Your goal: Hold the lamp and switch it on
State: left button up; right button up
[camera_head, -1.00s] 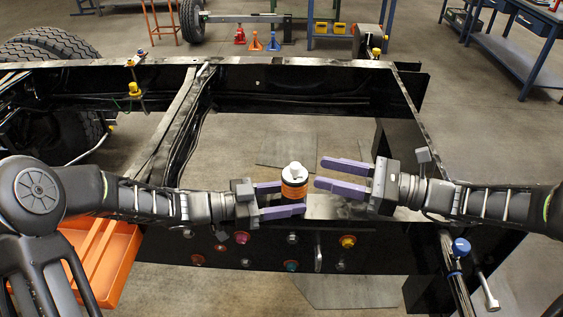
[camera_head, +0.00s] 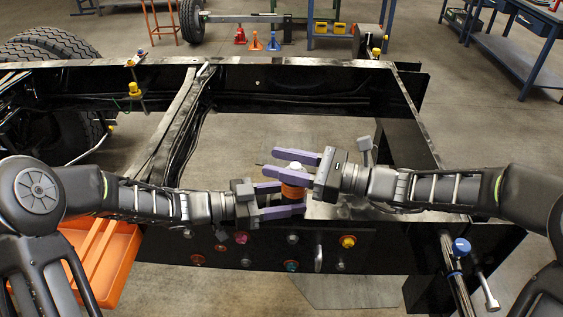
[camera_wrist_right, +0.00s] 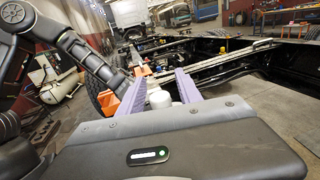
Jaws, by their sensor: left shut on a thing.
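The lamp (camera_head: 292,191) has an orange ribbed body with a white top and stands upright over the near chassis beam. My left gripper (camera_head: 293,198) is shut on its body from the left. My right gripper (camera_head: 270,163) reaches in from the right, slightly higher, with its purple fingers apart on either side of the white top. The lamp's white top (camera_wrist_right: 160,98) also shows between the open right fingers in the right wrist view. I cannot tell whether a finger touches it. The right fingers partly hide the lamp in the head view.
The black chassis frame (camera_head: 300,72) surrounds an open gap showing the floor. An orange tray (camera_head: 110,262) is at the lower left. Several coloured knobs line the near beam's front face. A blue-capped fitting (camera_head: 461,247) is at the lower right.

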grip_shut()
dwell(1.2)
